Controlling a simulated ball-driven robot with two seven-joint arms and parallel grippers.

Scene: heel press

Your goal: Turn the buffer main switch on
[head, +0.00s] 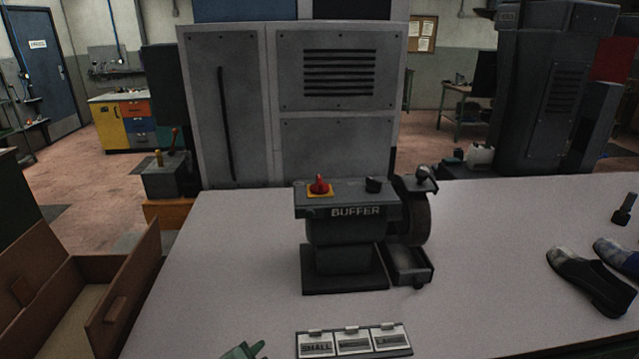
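The buffer (345,235) is a dark grey machine labelled "BUFFER" standing near the middle of the pale bench. Its main switch (319,185) is a red rotary knob on a yellow plate, at the left of the sloped top panel. I cannot tell from here whether it is at on or off. Neither of my grippers is clearly seen.
A row of labelled plates (353,341) lies at the bench's front. A small grey-green object (245,351), cut off by the bottom edge, is unclear. Dark shoes (590,281) lie at the right. Large grey cabinets (290,150) stand behind.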

